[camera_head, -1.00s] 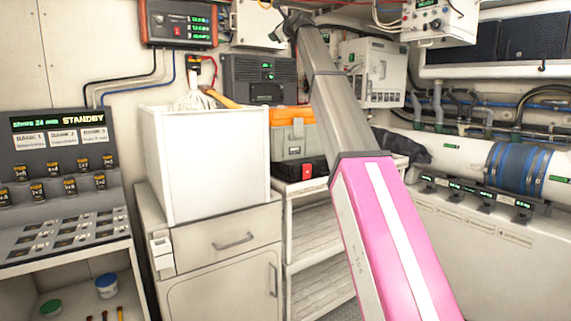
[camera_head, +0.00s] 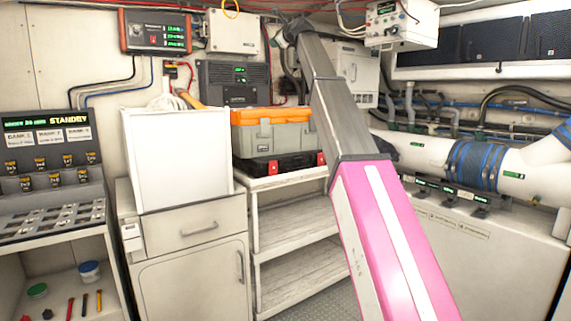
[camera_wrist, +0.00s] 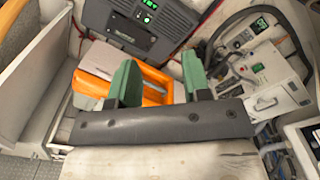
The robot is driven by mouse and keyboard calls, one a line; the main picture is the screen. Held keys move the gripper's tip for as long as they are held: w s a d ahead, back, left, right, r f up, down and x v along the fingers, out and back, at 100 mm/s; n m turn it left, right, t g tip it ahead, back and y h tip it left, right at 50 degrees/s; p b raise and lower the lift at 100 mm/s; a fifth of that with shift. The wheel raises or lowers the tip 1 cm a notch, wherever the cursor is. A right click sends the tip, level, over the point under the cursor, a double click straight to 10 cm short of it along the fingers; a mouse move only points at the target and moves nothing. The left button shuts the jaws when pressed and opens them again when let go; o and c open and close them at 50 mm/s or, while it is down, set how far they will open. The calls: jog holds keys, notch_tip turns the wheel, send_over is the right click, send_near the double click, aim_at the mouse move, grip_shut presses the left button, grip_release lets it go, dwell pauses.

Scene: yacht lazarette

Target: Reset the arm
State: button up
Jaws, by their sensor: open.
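My arm, with its pink and white link and grey upper link, stretches up across the middle of the head view. Its far end is high up, near the back wall equipment, and the fingers cannot be made out there. In the wrist view my gripper (camera_wrist: 158,82) shows two green fingers standing apart, open, with nothing between them. Behind the fingers lies the orange-lidded toolbox (camera_wrist: 150,88), which also shows in the head view (camera_head: 272,133) on the shelf unit, left of my arm.
A white bin (camera_head: 178,155) stands on the cabinet (camera_head: 195,270) at left. The battery panel (camera_head: 50,165) is farther left. A white pipe with blue bands (camera_head: 475,165) runs along the right. A grey box with green displays (camera_wrist: 140,25) is ahead of my gripper.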

jog(key=s+d+f+n+g+h, duration=0.2)
jog(key=s+d+f+n, duration=0.15)
jog(key=f, duration=1.65)
jog(key=s+d+f+n+g+h, duration=0.2)
jog(key=d+f+n, duration=0.15)
jog(key=f, duration=1.65)
jog(key=s+d+f+n+g+h, duration=0.2)
jog(key=s+d+f+g, duration=0.15)
jog(key=f, duration=1.65)
jog(key=s+d+f+n+g+h, duration=0.1)
jog(key=s+d+f+n+g, duration=0.1)
jog(key=s+f, duration=0.9)
jog(key=s+d+f+n+g+h, duration=0.1)
jog(key=s+d+f+n+g, duration=0.2)
jog(key=s+f, duration=0.9)
jog(key=s+d+f+n+g+h, duration=0.2)
jog(key=s+d+f+n, duration=0.4)
jog(key=s+f, duration=0.6)
jog(key=shift+s+d+f, duration=0.25)
jog(key=shift+d+f, duration=0.2)
